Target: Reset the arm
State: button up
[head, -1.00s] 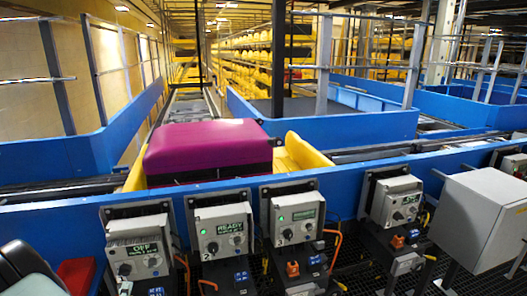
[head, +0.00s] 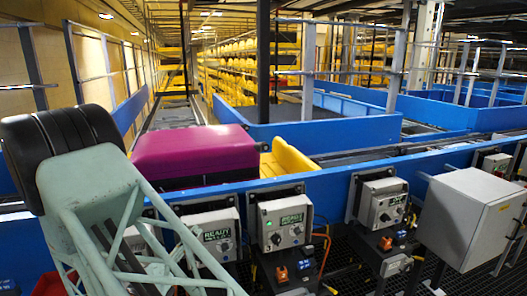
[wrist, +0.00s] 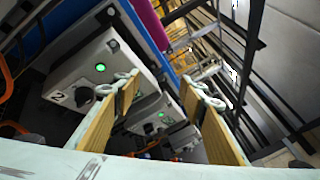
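My gripper (wrist: 165,95) shows in the wrist view with its two tan-padded fingers apart and nothing held between them. A control box with a green light and the label 2 (wrist: 85,80) lies beyond the fingers. In the head view my pale green arm rises at the lower left and covers part of the control boxes. The gripper's fingers cannot be made out there.
A purple item (head: 196,157) sits on a yellow tray (head: 289,160) on the conveyor behind a blue rail (head: 330,180). Control boxes (head: 285,222) line the near side of the rail. A grey cabinet (head: 470,220) stands at the right.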

jog(key=d+r+m+g+h+b, duration=0.1)
jog(key=d+r+m+g+h, duration=0.35)
jog(key=d, duration=1.05)
jog(key=d+r+m+g+h+b, duration=0.15)
jog(key=d+r+m, duration=0.6)
jog(key=d, duration=0.75)
jog(key=s+d+r+m+g, duration=0.25)
jog(key=s+d, duration=0.25)
jog(key=d, duration=0.3)
jog(key=s+d+r+m+g+h+b, duration=0.1)
jog(key=s+d+r+m+g, duration=0.2)
jog(key=s+d, duration=0.4)
jog(key=s+d+r+m+g, duration=0.15)
jog(key=s+d+m, duration=0.3)
jog(key=d, duration=0.45)
jog(key=s+d+r+m+g+y+p, duration=0.1)
jog(key=s+d+m+g+y, duration=0.1)
jog(key=s+m, duration=0.5)
jog(key=s+d+m+g+y, duration=0.2)
jog(key=s+d+m, duration=0.1)
jog(key=s, duration=0.8)
jog(key=s+a+r+m+t+y+p, duration=0.1)
jog(key=s+a+r+m+y, duration=0.2)
jog(key=s+a+m+y, duration=0.1)
jog(key=s+a+r+m+t+y+p, duration=0.2)
jog(key=s+a+m, duration=0.4)
jog(key=a, duration=0.3)
jog(key=shift+s+r+m+t+y, duration=0.35)
jog(key=shift+s+r+y, duration=0.4)
jog(key=shift+y, duration=0.45)
